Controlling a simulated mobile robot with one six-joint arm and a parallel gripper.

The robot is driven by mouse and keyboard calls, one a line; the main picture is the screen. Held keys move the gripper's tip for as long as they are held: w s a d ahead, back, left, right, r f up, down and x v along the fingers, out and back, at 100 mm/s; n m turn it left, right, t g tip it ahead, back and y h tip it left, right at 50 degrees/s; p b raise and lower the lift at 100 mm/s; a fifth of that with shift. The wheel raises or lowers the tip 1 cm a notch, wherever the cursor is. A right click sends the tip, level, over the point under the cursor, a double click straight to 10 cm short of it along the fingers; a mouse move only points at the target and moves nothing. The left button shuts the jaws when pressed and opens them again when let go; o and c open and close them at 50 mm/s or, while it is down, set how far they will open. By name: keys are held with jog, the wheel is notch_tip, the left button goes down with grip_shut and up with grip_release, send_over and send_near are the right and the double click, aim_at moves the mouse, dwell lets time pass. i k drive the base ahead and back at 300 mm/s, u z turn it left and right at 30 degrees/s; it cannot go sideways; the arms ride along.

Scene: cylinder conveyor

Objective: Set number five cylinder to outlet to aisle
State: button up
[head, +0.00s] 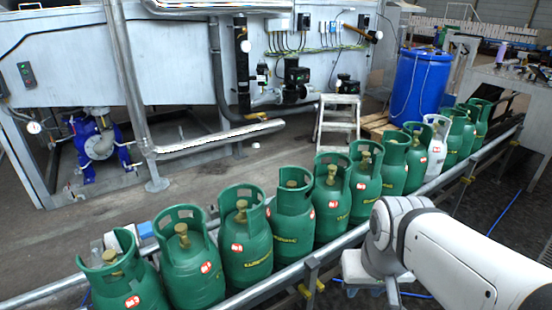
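A row of green gas cylinders stands upright on a conveyor, from a cylinder at the near left (128,285) to one at the far right (481,118). One cylinder in the row is white (437,148). Most of the nearer ones carry a small red and white label; the writing is too small to read. No number marks the number five cylinder; counted from the left, the fifth is a green one (331,205) in the middle of the row. My white arm reaches in from the lower right, in front of the row.
The conveyor has metal side rails (278,281). Behind it are a grey step stool (337,124), a blue drum (415,86) on a wooden pallet, and a blue pump (95,146) beside large pipes. The floor between the row and the grey machine wall is mostly clear.

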aim_at(245, 237)
jog(key=u, duration=0.15)
jog(key=i, duration=1.25)
jog(key=u, duration=0.65)
